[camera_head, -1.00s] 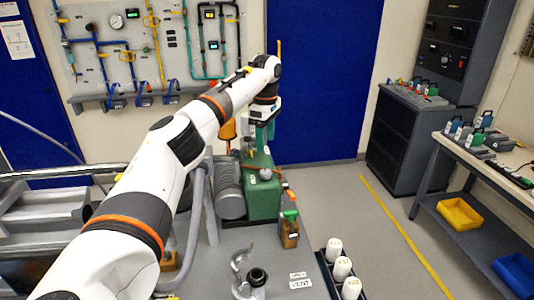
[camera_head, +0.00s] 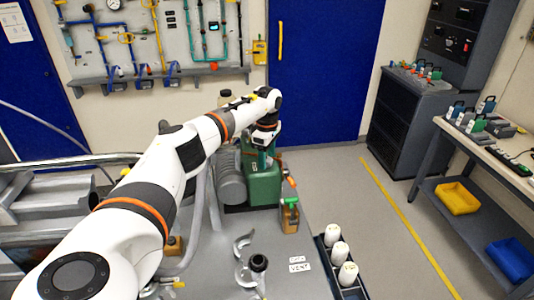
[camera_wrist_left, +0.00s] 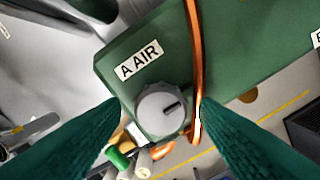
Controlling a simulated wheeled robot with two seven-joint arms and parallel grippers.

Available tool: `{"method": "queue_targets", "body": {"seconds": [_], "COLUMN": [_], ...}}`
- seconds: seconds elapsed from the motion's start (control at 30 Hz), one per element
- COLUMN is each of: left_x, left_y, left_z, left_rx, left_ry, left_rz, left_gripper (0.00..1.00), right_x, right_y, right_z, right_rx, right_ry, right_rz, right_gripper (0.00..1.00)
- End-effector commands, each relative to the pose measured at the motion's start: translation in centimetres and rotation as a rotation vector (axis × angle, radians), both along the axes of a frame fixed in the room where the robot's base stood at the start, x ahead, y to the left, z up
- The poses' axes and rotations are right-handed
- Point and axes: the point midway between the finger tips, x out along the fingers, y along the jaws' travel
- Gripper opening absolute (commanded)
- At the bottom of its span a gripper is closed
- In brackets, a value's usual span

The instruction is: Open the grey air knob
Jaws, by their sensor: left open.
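The grey air knob (camera_wrist_left: 163,108) is round with a dark pointer line. It sits on a green box (camera_wrist_left: 225,60) beside a white "A AIR" label (camera_wrist_left: 139,64) in the left wrist view. My left gripper (camera_wrist_left: 155,118) is open, with its two teal fingers on either side of the knob in that view. I cannot tell whether they touch it. In the head view my left gripper (camera_head: 263,159) is over the top of the green box (camera_head: 262,190) and hides the knob. My right gripper is not in view.
A copper-coloured pipe (camera_wrist_left: 195,60) runs over the box close beside the knob. A grey cylinder (camera_head: 230,184) lies left of the box. A small brown block with a green top (camera_head: 290,217) stands to its right. White bottles (camera_head: 338,252) stand in a dark rack at the front.

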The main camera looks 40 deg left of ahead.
Motion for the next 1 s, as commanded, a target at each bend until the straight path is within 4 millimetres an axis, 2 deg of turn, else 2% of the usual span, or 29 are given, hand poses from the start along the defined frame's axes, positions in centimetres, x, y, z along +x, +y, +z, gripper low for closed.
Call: {"method": "queue_targets", "body": {"seconds": [0.27, 0.53, 0.8, 1.0], "left_x": [0.00, 0.00, 0.03, 0.06], "left_y": [-0.01, -0.01, -0.01, 0.01], "left_z": [-0.23, -0.20, -0.14, -0.11], "left_rx": [0.000, 0.000, 0.000, 0.000], "left_ry": [0.000, 0.000, -0.001, -0.001], "left_rz": [-0.001, -0.001, 0.022, 0.112], "left_gripper": [0.56, 0.13, 0.12, 0.12], "right_x": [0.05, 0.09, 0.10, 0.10], "right_y": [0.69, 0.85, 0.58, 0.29], "right_z": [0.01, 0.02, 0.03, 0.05], "right_rx": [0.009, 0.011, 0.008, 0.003], "right_ry": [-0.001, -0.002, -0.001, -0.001], "right_rz": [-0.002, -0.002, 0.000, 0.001], "right_gripper": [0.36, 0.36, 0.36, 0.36]}}
